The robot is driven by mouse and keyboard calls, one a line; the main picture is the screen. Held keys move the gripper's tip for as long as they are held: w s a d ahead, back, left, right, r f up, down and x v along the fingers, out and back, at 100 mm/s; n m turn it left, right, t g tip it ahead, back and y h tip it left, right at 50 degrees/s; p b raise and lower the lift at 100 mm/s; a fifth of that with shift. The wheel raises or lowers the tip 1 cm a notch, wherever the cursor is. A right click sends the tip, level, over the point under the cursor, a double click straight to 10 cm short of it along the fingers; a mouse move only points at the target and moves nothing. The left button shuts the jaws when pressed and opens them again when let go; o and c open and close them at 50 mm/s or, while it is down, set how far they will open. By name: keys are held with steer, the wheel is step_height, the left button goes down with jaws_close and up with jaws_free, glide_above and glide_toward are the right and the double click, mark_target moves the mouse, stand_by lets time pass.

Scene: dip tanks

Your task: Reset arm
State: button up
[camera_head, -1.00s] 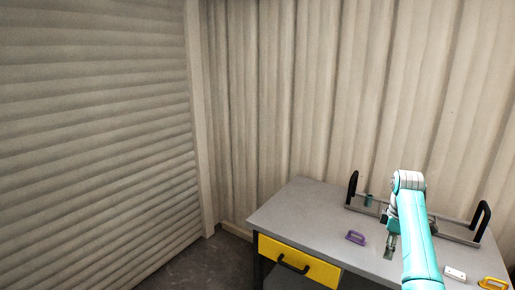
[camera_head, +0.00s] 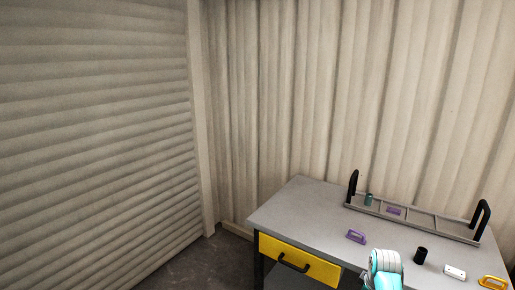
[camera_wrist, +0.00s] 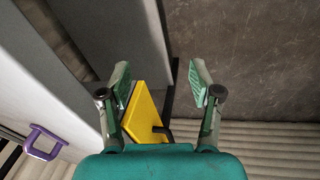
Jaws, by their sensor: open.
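My gripper (camera_wrist: 160,82) is open and empty in the wrist view, its two fingers wide apart. It is beside the table's edge, with the yellow drawer front (camera_wrist: 146,112) and the dark floor (camera_wrist: 250,60) behind the fingers. My arm (camera_head: 385,264) shows low in the head view, folded back at the front of the table. The gripper itself is hidden in the head view.
The grey table (camera_head: 310,212) holds a rack (camera_head: 425,219) with black handles, carrying a teal cylinder (camera_head: 368,199) and a purple piece (camera_head: 394,211). A purple handle (camera_head: 356,237), black cylinder (camera_head: 420,254), white block (camera_head: 455,272) and yellow handle (camera_head: 492,283) lie nearer. Table's left is clear.

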steer(key=s+a+f+m+t, duration=0.2)
steer(key=s+a+f, duration=0.3)
steer(key=s+f, duration=0.4)
steer(key=s+a+f+m+t, duration=0.1)
steer(key=s+a+f+t, duration=0.1)
steer(key=s+a+f, duration=0.55)
steer(key=s+a+r+m+t, duration=0.1)
steer(key=s+t, duration=0.1)
steer(key=s, duration=0.8)
steer(key=s+a+r+m+t, duration=0.1)
steer(key=s+r, duration=0.1)
steer(key=s, duration=0.7)
steer(key=s+a+r+m+t, duration=0.1)
steer(key=s+r+m+t, duration=0.1)
steer(key=s+r, duration=0.8)
steer(key=s+a+r+m+t, duration=0.2)
steer(key=s+r+t, duration=0.1)
steer(key=s+r, duration=0.8)
step_height(320, 180, up, 4)
steer(key=shift+s+a+r+y, duration=0.25)
steer(key=shift+s+y, duration=0.05)
